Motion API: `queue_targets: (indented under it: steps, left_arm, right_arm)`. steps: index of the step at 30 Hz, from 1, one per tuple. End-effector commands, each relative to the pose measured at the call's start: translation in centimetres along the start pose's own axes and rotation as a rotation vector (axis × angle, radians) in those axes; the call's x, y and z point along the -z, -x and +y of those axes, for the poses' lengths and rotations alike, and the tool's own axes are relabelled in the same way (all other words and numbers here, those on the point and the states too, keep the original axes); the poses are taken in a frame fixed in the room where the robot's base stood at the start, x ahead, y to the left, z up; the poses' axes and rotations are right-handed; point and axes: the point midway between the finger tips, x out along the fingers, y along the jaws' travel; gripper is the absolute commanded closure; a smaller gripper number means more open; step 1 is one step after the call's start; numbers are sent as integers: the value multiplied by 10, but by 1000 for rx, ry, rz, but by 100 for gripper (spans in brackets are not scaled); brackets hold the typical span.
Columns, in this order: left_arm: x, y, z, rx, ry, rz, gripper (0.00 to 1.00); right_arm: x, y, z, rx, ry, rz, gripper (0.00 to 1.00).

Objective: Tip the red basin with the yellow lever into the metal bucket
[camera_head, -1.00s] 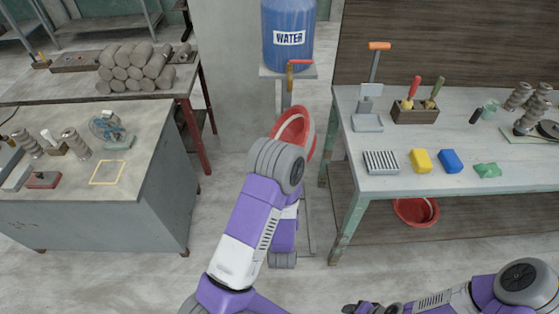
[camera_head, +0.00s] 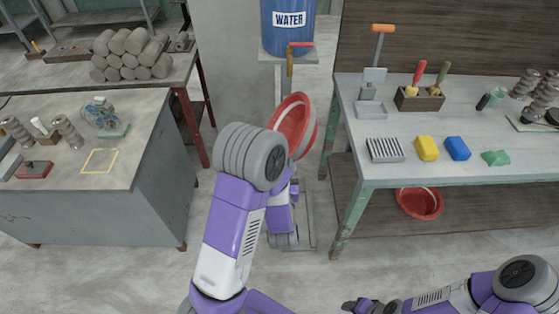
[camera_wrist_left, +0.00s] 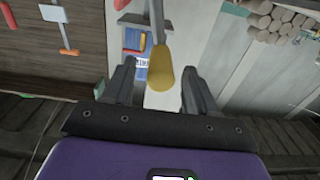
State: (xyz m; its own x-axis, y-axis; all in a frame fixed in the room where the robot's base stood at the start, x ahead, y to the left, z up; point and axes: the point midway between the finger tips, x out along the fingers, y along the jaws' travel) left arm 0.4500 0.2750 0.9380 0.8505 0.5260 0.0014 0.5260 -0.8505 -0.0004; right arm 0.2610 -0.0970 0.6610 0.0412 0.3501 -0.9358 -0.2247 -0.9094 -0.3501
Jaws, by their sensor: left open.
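The red basin (camera_head: 303,116) hangs tilted below the water barrel, its pale-ringed side partly hidden by my left arm. The yellow lever (camera_wrist_left: 162,72) shows in the left wrist view as a rounded yellow grip on a grey shaft. My left gripper (camera_wrist_left: 156,88) is open, with the grip appearing between its two fingers; I see no finger closed on it. In the head view my left gripper is mostly hidden behind its own arm. My right gripper (camera_head: 368,306) is low at the bottom edge, its jaws unclear. I cannot make out the metal bucket.
A blue water barrel (camera_head: 289,19) stands on a shelf behind the basin, with a red-handled tap below. A worktable (camera_head: 380,176) with tools and blocks is at right, another red basin (camera_head: 419,203) beneath it. A grey bench (camera_head: 135,185) is at left.

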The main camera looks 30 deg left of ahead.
Motion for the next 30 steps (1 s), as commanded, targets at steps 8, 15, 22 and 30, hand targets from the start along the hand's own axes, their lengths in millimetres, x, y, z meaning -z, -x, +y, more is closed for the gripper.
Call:
queue_targets:
  steps: [8, 15, 22, 30]
  left_arm:
    - [0, -26, -2, 0, 2, 1, 43]
    - [0, -50, -1, -4, 0, -1, 43]
    - [0, -54, -1, -5, 0, -2, 43]
    - [0, -54, -1, -5, 0, -2, 68]
  right_arm:
    - [1, -17, 6, 0, 0, 0, 43]
    - [1, -17, 6, 0, 0, 0, 43]
    - [1, -17, 6, 0, 0, 0, 43]
    - [1, -18, 6, 0, 0, 0, 43]
